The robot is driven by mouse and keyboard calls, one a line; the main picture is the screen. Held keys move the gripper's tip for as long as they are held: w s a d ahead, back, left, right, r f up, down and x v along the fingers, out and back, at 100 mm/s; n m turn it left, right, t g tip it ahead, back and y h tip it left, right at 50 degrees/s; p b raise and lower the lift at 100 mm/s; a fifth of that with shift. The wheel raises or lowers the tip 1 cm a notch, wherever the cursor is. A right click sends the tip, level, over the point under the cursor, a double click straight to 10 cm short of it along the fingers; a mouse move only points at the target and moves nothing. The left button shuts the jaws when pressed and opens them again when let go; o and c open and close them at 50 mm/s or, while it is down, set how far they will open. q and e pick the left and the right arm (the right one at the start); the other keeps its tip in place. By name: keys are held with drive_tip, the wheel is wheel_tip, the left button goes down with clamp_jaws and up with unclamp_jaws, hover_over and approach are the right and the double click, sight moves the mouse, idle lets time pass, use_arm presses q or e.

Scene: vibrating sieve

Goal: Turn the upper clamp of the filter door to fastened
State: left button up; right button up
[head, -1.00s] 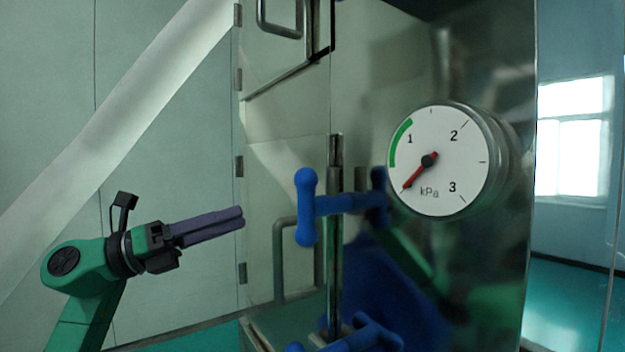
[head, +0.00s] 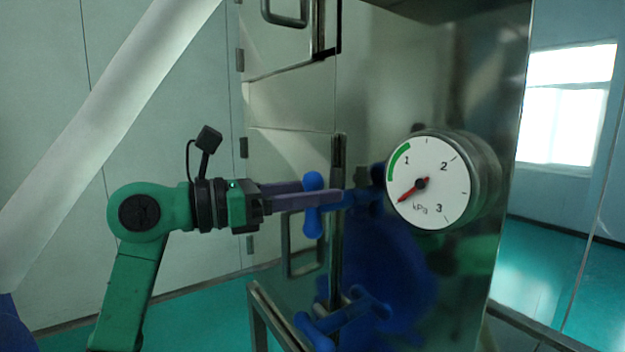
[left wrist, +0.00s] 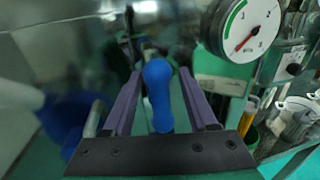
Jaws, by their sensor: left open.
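The upper clamp (head: 313,222) is a blue T-shaped handle on the edge of the filter door. Its crossbar stands about upright in the head view, partly hidden by my fingers. My left gripper (head: 335,193) is open, with its purple fingers around the crossbar. In the left wrist view the blue clamp handle (left wrist: 158,95) lies between the two fingers (left wrist: 158,78), with gaps visible on both sides. The lower clamp (head: 345,318), also blue, sits below on the same door edge and is tilted. My right gripper is not in view.
A pressure gauge (head: 428,180) sticks out of the shiny metal housing to the right of the clamp, its red needle at the low end. A metal door handle (head: 287,255) is behind and below my fingers. Free room lies left of the housing.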

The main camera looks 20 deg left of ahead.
use_arm(q)
drive_tip(key=shift+w+f, duration=0.1)
drive_tip(key=shift+w, duration=0.1)
drive_tip(key=shift+s, duration=0.1)
clamp_jaws()
drive_tip(key=shift+n, duration=0.4)
drive_tip(key=n, duration=0.1)
drive_tip(key=n+b, duration=0.1)
drive_tip(key=n, duration=0.1)
drive_tip(key=shift+w+a+f+n+t+b, duration=0.1)
drive_tip(key=shift+w+a+n+t+b, duration=0.2)
drive_tip(key=shift+a+n, duration=0.1)
drive_tip(key=n+t, duration=0.1)
drive_tip(key=n, duration=0.4)
drive_tip(key=f+n+t+p, duration=0.1)
drive_tip(key=n, duration=0.4)
drive_tip(key=n+t+y+p, duration=0.1)
drive_tip(key=n, duration=0.4)
drive_tip(key=shift+w+a+f+n, duration=0.3)
drive_tip(key=shift+w+a+f, duration=0.05)
drive_tip(key=shift+w+a, duration=0.05)
drive_tip(key=shift+f, duration=0.1)
